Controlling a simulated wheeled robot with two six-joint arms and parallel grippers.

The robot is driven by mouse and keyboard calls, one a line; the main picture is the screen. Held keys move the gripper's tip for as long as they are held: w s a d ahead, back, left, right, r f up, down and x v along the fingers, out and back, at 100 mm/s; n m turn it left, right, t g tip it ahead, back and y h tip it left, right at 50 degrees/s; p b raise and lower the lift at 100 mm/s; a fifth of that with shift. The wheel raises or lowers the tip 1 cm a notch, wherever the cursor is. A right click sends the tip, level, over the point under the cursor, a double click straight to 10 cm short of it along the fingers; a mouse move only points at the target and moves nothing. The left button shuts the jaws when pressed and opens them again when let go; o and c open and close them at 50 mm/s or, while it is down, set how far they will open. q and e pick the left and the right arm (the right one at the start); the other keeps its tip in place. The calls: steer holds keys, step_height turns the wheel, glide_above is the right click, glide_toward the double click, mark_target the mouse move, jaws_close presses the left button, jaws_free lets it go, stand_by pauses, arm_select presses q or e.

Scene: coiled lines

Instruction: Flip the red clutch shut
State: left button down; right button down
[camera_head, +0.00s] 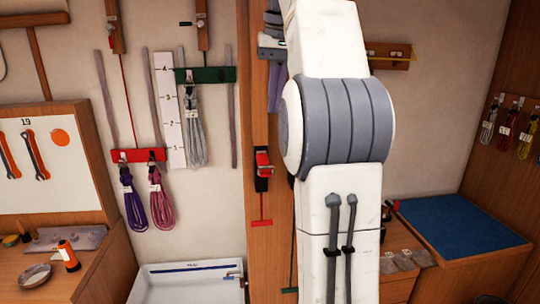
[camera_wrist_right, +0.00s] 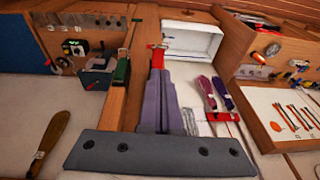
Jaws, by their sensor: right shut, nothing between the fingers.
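The red clutch (camera_head: 263,163) sits on a black base on the wooden post (camera_head: 268,270). A red piece sticks out at its front; I cannot tell its exact lever angle. In the right wrist view the red clutch (camera_wrist_right: 157,60) shows just beyond the fingertips. My right gripper (camera_head: 276,100) hangs with its grey-purple fingers pointing down, above the red clutch and apart from it in the head view. In the right wrist view the fingers (camera_wrist_right: 158,88) are together with nothing between them. My left gripper is not in view.
A green clutch (camera_wrist_right: 122,70) is beside the red one. My right arm covers the post's right side in the head view. A red rack (camera_head: 138,155) and green rack (camera_head: 205,75) hold coiled lines. A white basin (camera_head: 190,285) stands below; a blue mat (camera_head: 460,220) lies right.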

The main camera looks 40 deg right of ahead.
steer(key=b, duration=0.2)
glide_toward(268, 166)
steer(key=x, duration=0.5)
steer(key=shift+f+b, duration=0.2)
steer(key=shift+b, duration=0.1)
steer(key=shift+w+f, duration=0.25)
steer(key=shift+f, duration=0.4)
